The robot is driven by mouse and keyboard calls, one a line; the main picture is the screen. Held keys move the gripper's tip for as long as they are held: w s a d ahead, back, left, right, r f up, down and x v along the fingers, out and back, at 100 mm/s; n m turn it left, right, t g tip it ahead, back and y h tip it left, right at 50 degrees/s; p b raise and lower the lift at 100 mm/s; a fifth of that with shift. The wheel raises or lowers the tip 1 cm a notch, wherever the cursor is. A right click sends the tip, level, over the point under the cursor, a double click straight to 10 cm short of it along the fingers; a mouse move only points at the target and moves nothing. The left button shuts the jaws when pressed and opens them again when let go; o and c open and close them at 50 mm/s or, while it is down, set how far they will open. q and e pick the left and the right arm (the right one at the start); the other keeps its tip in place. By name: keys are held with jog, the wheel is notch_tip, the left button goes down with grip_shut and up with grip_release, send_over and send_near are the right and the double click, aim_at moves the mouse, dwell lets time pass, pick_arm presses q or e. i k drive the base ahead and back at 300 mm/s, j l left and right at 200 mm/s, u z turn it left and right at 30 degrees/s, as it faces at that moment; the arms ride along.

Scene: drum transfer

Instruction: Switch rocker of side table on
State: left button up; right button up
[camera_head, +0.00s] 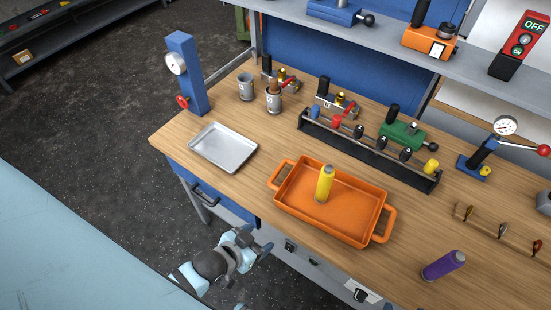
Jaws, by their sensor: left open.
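The side table (330,255) is a wooden-topped workbench with a blue and grey front. A small dark switch-like fitting (290,246) sits on its front face. Another dark fitting on a pale plate (362,295) sits further right along the front. I cannot tell which is the rocker, nor its position. My left gripper (257,240) is open and empty, in front of the bench face, left of the first fitting and apart from it. My right gripper is not in view.
An orange tray (283,198) holds a yellow bottle (325,183). A metal tray (222,148) and a purple bottle (443,265) are on the tabletop. A blue drawer with a handle (205,193) is left of my gripper. A red OFF-labelled box (520,45) stands on the shelf.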

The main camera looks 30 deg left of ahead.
aim_at(289, 246)
jog(key=k+j+u, duration=0.4)
jog(key=k+j, duration=0.15)
jog(key=k+j+u, duration=0.1)
jog(key=j, duration=0.35)
jog(key=k+j+u, duration=0.1)
jog(key=k+j, duration=0.2)
jog(key=k+j+u, duration=0.1)
jog(key=j, duration=0.35)
jog(key=k+j+u, duration=0.1)
jog(key=k+j, duration=0.15)
jog(key=j, duration=0.15)
